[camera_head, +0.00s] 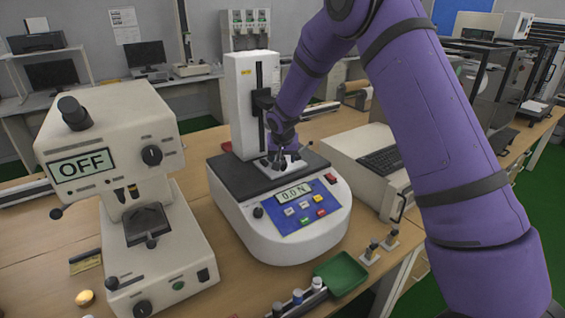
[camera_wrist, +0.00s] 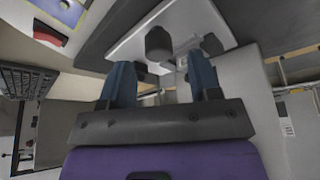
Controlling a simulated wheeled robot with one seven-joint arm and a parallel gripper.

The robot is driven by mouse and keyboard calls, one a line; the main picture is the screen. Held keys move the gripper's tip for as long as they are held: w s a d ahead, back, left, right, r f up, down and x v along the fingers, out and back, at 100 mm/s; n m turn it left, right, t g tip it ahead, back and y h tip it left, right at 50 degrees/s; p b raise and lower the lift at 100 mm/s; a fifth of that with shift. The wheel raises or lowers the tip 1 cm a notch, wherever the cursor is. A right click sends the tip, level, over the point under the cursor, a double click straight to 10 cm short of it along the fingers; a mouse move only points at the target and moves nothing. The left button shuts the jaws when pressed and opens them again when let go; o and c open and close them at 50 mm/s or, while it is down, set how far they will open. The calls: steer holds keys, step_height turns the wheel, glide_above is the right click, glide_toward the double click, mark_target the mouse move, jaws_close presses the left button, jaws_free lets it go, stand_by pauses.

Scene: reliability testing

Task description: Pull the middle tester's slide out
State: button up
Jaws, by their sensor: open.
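The middle tester (camera_head: 280,222) is a white machine with a blue panel, a display reading 0.0 N and a tall column (camera_head: 241,95) behind. Its slide is a pale plate (camera_head: 268,171) on the dark top, partly hidden by my gripper (camera_head: 283,158). In the wrist view the slide (camera_wrist: 190,22) carries a dark rounded knob (camera_wrist: 159,43). My gripper (camera_wrist: 160,68) is open, its two blue fingers spread to either side of the knob's line. The knob appears beyond the fingertips, and I cannot tell whether they touch it.
A left tester (camera_head: 110,180) shows OFF. A right-hand machine (camera_head: 375,160) with a dark keypad stands close to the middle tester. Bare wooden table (camera_head: 215,255) shows between the left and middle testers.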

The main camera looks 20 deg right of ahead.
steer(key=shift+x, duration=1.4)
jaws_close()
steer(key=s+d, duration=0.1)
steer(key=s, duration=0.1)
steer(key=s+d, duration=0.1)
steer(key=s, duration=0.5)
steer(key=shift+s+d, duration=0.2)
steer(key=shift+d, duration=0.2)
jaws_free()
steer(key=shift+r, duration=0.1)
